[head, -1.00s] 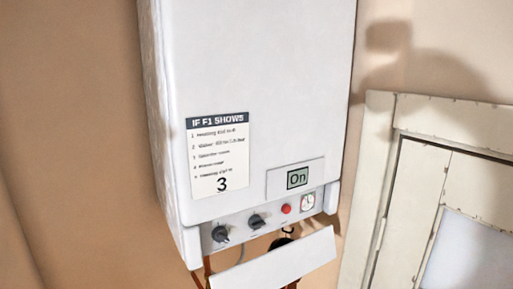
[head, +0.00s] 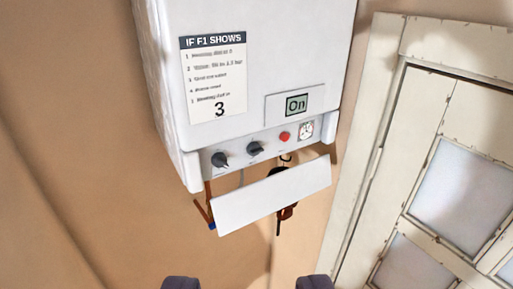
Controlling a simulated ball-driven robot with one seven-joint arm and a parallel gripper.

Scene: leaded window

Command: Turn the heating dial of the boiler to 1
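The white boiler (head: 255,50) hangs on the wall in the upper middle, tilted in the picture. Its lower panel carries two dark dials, a left dial (head: 220,160) and a right dial (head: 254,148). Their printed marks are too small to read, and I cannot tell which is the heating dial. The display (head: 297,105) reads "On". My gripper (head: 248,284) shows at the bottom edge as two dark fingertips wide apart, with nothing visible between them. It is below the dials and apart from the boiler.
A red button (head: 284,137) and a round gauge (head: 306,130) sit right of the dials. A white flap (head: 272,196) hangs below the panel, with pipes behind it. An instruction label (head: 215,80) is on the boiler front. A panelled door or window frame (head: 425,120) stands at the right.

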